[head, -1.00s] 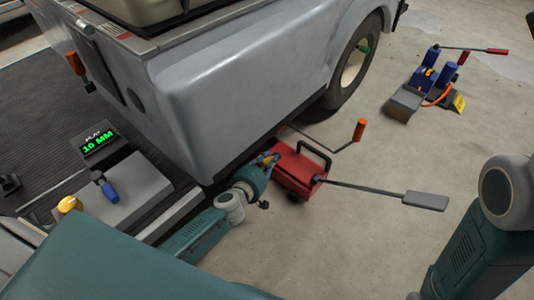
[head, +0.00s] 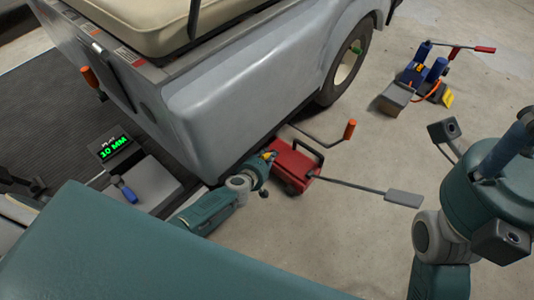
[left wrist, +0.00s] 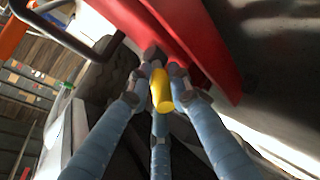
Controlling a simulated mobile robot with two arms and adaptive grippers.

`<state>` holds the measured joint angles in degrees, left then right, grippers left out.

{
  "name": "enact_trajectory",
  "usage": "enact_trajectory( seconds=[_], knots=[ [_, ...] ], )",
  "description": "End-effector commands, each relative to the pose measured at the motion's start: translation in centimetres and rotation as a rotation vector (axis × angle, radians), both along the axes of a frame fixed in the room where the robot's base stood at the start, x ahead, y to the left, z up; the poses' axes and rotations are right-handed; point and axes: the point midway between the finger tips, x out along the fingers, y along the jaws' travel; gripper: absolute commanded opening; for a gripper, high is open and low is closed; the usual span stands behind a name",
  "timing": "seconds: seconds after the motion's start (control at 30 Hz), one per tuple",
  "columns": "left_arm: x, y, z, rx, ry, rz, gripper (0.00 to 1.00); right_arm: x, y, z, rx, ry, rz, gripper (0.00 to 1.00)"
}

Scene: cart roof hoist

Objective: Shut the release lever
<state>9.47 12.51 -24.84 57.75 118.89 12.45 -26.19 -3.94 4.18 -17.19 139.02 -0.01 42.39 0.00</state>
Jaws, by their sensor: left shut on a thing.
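The red jack (head: 296,162) stands on the floor beside the cart's lower edge, with a black carry handle and a long grey pedal bar on its right. In the left wrist view its red side (left wrist: 195,35) fills the top. The release lever shows as a yellow grip (left wrist: 161,92) beside the red body. My left gripper (head: 268,157) is at the jack's left end. In the left wrist view its blue fingers (left wrist: 162,75) are closed around the yellow lever. My right arm is at the right of the head view; its fingers are not clearly seen.
The grey cart (head: 235,100) stands close behind the jack. A crank with an orange grip (head: 350,129) sticks out near the wheel. A blue jack (head: 420,75) with a red-tipped handle stands at the upper right. A display (head: 114,147) reads 10 MM. Floor between is clear.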

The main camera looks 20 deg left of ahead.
Motion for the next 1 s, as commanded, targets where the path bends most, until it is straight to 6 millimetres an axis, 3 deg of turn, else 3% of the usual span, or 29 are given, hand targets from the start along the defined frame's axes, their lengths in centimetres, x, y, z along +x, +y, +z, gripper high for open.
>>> enact_trajectory(
  seconds=[0.03,0.07,0.13,0.17,0.57,0.67,1.0],
  knots=[
    [-0.3,-0.3,-0.5,-0.003,0.008,-0.005,0.0,0.0,0.0,-0.1,0.0,0.0,0.0,0.4],
    [-0.3,-0.3,-0.5,-0.003,0.008,-0.005,0.21,0.0,0.0,-0.1,0.0,0.0,0.0,0.4],
    [-0.3,-0.3,-0.5,-0.002,0.007,-0.004,0.35,0.0,0.0,-0.1,0.0,0.0,0.0,0.4],
    [-0.3,-0.3,-0.4,-0.002,0.007,-0.004,0.37,0.0,0.0,-0.1,0.0,0.0,0.0,0.4],
    [-0.6,0.2,0.2,0.003,-0.001,0.001,0.37,0.0,0.0,0.1,0.0,-0.002,0.0,0.4],
    [-1.5,0.3,0.8,0.004,-0.003,0.001,0.37,0.0,0.0,0.1,0.0,-0.002,0.0,0.4],
    [-7.4,0.0,3.8,-0.001,0.004,-0.005,0.37,0.0,0.0,0.1,-0.001,-0.001,0.0,0.4]
  ],
)
